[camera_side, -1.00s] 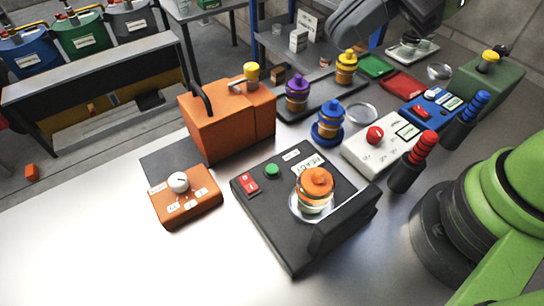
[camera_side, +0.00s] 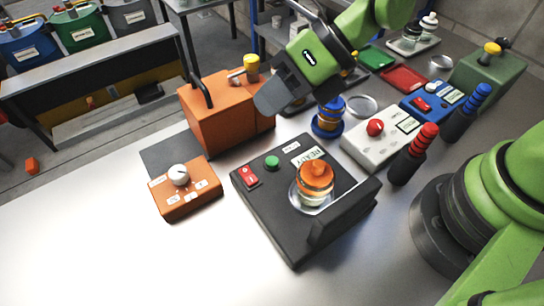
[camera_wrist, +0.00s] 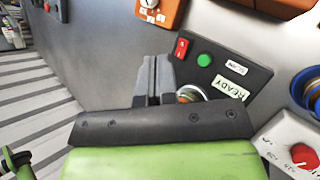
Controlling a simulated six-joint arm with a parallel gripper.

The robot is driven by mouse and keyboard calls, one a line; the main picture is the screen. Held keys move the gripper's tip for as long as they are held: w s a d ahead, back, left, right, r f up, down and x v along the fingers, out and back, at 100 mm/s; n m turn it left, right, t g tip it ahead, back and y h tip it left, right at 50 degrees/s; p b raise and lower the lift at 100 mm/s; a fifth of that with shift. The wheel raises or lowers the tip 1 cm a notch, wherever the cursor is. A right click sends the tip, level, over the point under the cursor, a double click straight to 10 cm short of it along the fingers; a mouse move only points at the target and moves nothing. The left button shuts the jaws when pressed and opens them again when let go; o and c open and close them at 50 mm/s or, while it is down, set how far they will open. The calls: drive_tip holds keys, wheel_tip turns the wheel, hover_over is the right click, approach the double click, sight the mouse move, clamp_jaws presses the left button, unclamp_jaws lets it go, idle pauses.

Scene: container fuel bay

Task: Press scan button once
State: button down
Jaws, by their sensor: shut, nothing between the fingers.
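The scan button is a round green button (camera_side: 272,162) on top of a black station (camera_side: 262,205). It also shows in the wrist view (camera_wrist: 204,60), beside a red switch (camera_wrist: 181,48) and a READY display (camera_wrist: 230,88). An orange-topped jar (camera_side: 315,180) sits in a round metal seat on the station; in the wrist view it is mostly hidden behind my gripper. My gripper (camera_side: 268,106) is shut and empty. It hangs above and behind the station, near the orange box, apart from the button.
An orange box with a handle (camera_side: 225,120) stands behind the station. An orange dial unit (camera_side: 186,196) is to the left. The front left table is clear.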

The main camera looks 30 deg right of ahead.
sight(273, 158)
drive_tip(key=shift+f, duration=0.15)
drive_tip(key=shift+f, duration=4.25)
drive_tip(key=shift+f, duration=0.1)
drive_tip(key=shift+f, duration=0.3)
drive_tip(key=shift+f, duration=0.4)
drive_tip(key=shift+r, duration=0.85)
drive_tip(key=shift+r, duration=2.5)
